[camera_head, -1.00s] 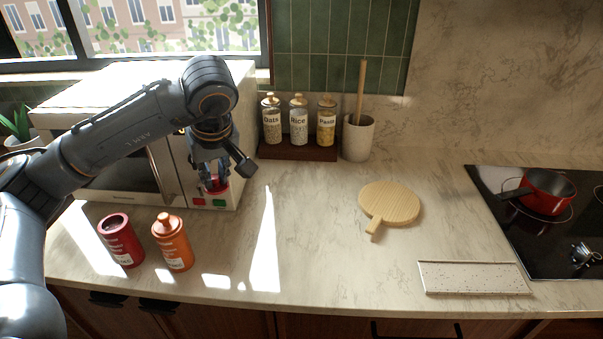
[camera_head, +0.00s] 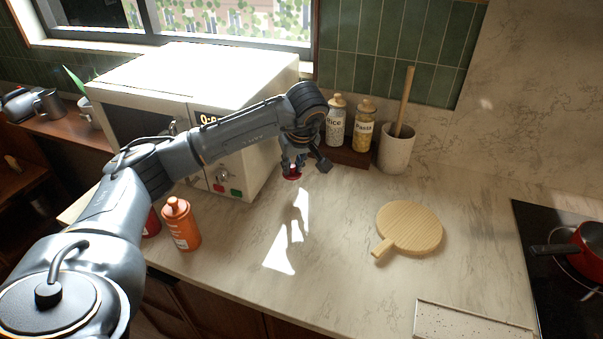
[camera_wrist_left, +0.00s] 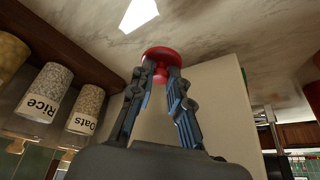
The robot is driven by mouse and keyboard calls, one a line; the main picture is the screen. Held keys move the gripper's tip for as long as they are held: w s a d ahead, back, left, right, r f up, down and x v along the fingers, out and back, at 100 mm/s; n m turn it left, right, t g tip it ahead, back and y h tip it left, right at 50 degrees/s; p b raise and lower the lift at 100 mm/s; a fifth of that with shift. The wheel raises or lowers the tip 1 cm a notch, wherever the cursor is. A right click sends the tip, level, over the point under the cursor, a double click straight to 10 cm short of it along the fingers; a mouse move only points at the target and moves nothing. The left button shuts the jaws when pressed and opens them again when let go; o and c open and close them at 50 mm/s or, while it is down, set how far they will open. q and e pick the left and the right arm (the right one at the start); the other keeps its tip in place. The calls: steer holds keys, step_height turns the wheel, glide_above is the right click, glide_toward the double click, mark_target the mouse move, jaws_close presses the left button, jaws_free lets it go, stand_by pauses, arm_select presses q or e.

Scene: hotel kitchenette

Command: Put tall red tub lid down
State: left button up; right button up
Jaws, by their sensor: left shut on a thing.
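The red lid (camera_head: 291,175) is in my left gripper (camera_head: 293,165), low over the counter just right of the microwave's front corner. In the left wrist view the fingers (camera_wrist_left: 158,76) are shut on the knob of the red lid (camera_wrist_left: 161,53), whose disc faces away from the gripper. I cannot tell whether the lid touches the counter. The red tub (camera_head: 151,224) is mostly hidden behind my left arm. My right gripper is not in view.
A lidded orange tub (camera_head: 180,224) stands beside the red tub. The microwave (camera_head: 240,160) is left of the gripper. The jar rack (camera_head: 350,154) and utensil crock (camera_head: 397,150) stand behind. A round wooden board (camera_head: 409,227) lies to the right, with clear counter between.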

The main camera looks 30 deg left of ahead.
mark_target(299, 186)
arm_select(q)
steer(key=w+f, duration=0.2)
steer(key=f, duration=0.1)
steer(key=shift+w+p, duration=0.3)
steer(key=shift+w+f, duration=0.3)
steer(key=shift+f, duration=0.2)
step_height(299, 186, down, 2)
steer(key=shift+d+f+p, duration=0.1)
steer(key=shift+f+p, duration=0.05)
steer(key=shift+p, duration=0.8)
steer(key=shift+f, duration=0.3)
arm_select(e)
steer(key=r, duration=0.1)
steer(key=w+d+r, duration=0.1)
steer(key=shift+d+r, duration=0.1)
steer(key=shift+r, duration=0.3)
arm_select(q)
steer(key=shift+f, duration=0.1)
steer(key=o, duration=0.3)
steer(key=shift+f, duration=0.1)
steer(key=o, duration=0.5)
steer(key=shift+c, duration=0.2)
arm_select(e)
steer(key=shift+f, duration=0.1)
